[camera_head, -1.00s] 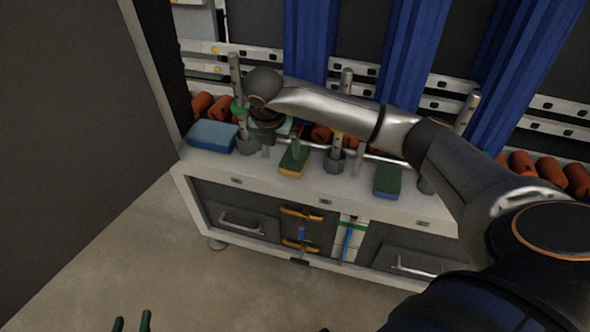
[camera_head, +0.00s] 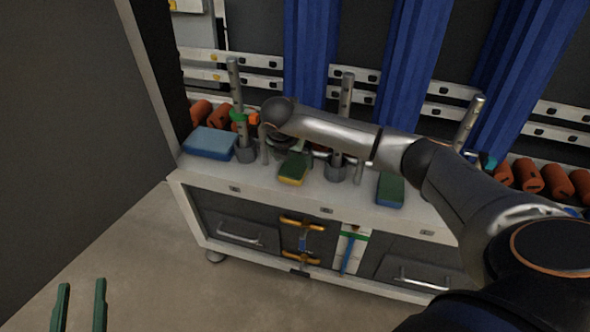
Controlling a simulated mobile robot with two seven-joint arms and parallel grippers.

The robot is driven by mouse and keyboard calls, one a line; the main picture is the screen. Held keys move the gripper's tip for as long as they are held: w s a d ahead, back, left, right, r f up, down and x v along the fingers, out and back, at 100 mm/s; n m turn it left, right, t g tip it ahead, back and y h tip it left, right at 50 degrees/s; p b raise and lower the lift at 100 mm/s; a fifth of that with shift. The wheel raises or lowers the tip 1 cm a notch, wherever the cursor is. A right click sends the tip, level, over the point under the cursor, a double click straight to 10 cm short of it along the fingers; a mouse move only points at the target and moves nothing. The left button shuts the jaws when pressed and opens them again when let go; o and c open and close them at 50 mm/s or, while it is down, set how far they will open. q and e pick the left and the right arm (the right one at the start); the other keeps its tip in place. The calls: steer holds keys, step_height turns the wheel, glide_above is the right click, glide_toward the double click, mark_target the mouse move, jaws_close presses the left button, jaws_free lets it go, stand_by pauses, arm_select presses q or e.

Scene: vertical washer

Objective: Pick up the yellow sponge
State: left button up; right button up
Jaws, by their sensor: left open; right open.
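The yellow sponge (camera_head: 292,169), with a green top layer and yellow sides, lies on the white counter (camera_head: 290,193) between two upright metal posts. My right arm reaches in from the right. Its gripper (camera_head: 285,147) hangs just behind and above the sponge, open, its fingers largely hidden by my own arm and wrist. I cannot tell whether a finger touches the sponge. My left gripper (camera_head: 80,305) is open and empty, its green fingers pointing up over the floor at the bottom left, far from the counter.
A green and blue sponge (camera_head: 390,189) lies to the right. Metal posts (camera_head: 242,110) stand along the counter, with orange rollers (camera_head: 528,175) and blue curtains (camera_head: 414,60) behind. A dark panel (camera_head: 70,130) fills the left.

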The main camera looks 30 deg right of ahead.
mark_target(295, 165)
arm_select(q)
steer(key=shift+s+d+r+m+t+h, duration=0.15)
steer(key=shift+r+t+h, duration=0.1)
steer(key=shift+r, duration=0.4)
steer(key=shift+a+r+m+t+h, duration=0.1)
steer(key=shift+r+m+t+h, duration=0.1)
steer(key=shift+r, duration=0.45)
steer(key=shift+s+d+r+m+t+h, duration=0.15)
steer(key=shift+r+t, duration=0.1)
steer(key=shift+r, duration=0.4)
arm_select(e)
steer(key=shift+x, duration=1.3)
arm_select(q)
steer(key=shift+a+f+b, duration=0.1)
steer(key=shift+f+b, duration=0.15)
steer(key=shift+b, duration=0.15)
arm_select(e)
steer(key=shift+f, duration=0.25)
steer(key=shift+c, duration=0.2)
steer(key=c, duration=1.1)
arm_select(q)
steer(key=shift+r, duration=0.1)
arm_select(e)
steer(key=shift+r, duration=0.2)
